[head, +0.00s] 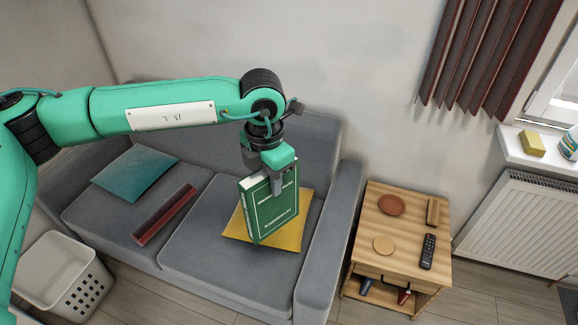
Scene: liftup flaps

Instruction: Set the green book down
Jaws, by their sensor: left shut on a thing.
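The green book (270,216) with white lettering is upright in the head view, over the right seat of the grey sofa (203,233). My left gripper (279,186) comes down from above and is shut on the book's upper part. A yellow cushion (288,236) shows behind and below the book. I cannot tell whether the book's lower edge touches the cushion or the seat. My right gripper does not show.
A teal cushion (135,172) and a dark red box-like object (165,214) lie on the sofa's left part. A wooden side table (407,224) at right holds coasters and a remote (428,251). A white basket (62,275) stands at lower left.

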